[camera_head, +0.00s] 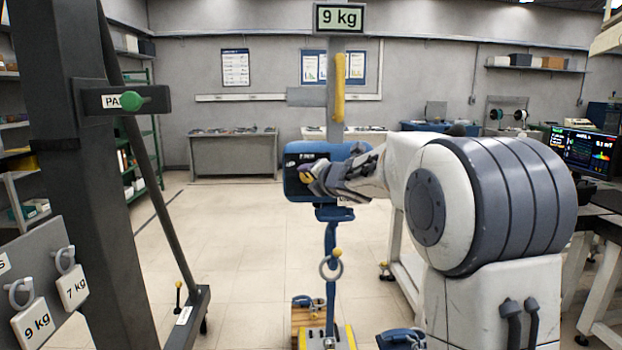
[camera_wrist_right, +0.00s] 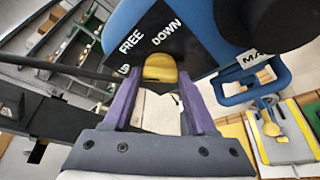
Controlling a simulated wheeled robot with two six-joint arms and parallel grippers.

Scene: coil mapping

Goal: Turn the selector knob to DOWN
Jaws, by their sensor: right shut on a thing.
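The yellow selector knob (camera_wrist_right: 160,68) sits on a black panel (camera_wrist_right: 185,50) with the labels UP, FREE and DOWN, seen in the right wrist view. The panel is on a blue housing (camera_head: 356,158) in the middle of the head view. My right gripper (camera_wrist_right: 160,82) is shut on the knob, with one purple finger on each side of it. In the head view my right gripper (camera_head: 311,177) reaches the housing's front from the right and hides part of the panel. I cannot tell which label the knob points at. My left gripper is not in view.
A sign reading 9 kg (camera_head: 339,17) stands above the housing. A blue rod with a ring (camera_head: 331,267) hangs below it. A dark post (camera_head: 82,130) and tags marked 9 kg (camera_head: 34,324) and 7 kg (camera_head: 72,288) are at left. Floor between post and housing is mostly clear.

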